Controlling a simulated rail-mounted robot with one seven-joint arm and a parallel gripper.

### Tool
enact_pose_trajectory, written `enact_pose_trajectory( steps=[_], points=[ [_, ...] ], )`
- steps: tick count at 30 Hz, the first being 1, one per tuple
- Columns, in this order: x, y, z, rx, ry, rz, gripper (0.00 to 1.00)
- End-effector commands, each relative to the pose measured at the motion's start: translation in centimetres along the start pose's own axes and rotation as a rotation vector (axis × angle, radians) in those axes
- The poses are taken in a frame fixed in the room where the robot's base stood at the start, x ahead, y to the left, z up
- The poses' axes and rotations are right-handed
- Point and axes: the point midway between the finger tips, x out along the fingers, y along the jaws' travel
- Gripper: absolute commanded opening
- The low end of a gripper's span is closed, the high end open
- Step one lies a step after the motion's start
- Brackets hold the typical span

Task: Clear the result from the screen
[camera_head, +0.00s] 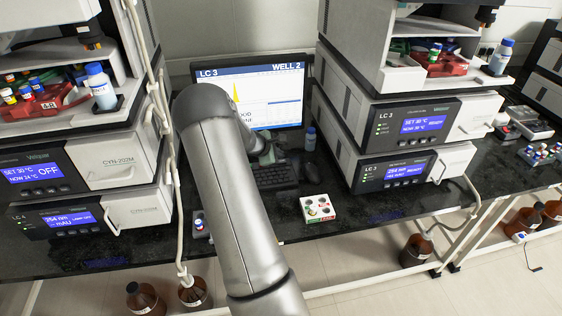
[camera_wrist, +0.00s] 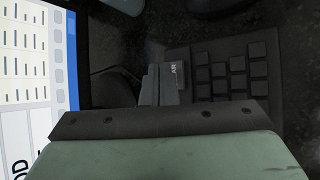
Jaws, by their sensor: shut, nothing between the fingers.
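The screen (camera_head: 285,97) stands at the back of the bench and shows "LC 3", "WELL 2" and a chart with a yellow peak. My arm hides its lower left part. Its edge also shows at the left of the wrist view (camera_wrist: 35,80). The dark keyboard (camera_head: 275,177) lies in front of the screen. In the wrist view, keys (camera_wrist: 232,70) fill the right side. My gripper (camera_wrist: 160,84) is shut and empty over the end of a wide key (camera_wrist: 176,69), whose label shows only as "AR". I cannot tell whether the fingertips touch the key.
Instrument stacks rise on both sides, the left one (camera_head: 125,165) and the right one (camera_head: 395,130). A white block with vials (camera_head: 318,208) sits on the bench in front of the keyboard. Brown bottles (camera_head: 416,250) stand below.

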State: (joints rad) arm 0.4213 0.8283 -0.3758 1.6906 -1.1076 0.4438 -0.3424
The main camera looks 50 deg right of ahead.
Motion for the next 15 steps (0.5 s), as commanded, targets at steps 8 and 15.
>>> enact_pose_trajectory(
  steps=[8, 15],
  points=[
    [0.48, -0.35, -0.37, -0.001, 0.0, 0.0, 0.0],
    [0.6, -0.43, -0.44, 0.0, 0.0, 0.0, 0.0]
  ],
)
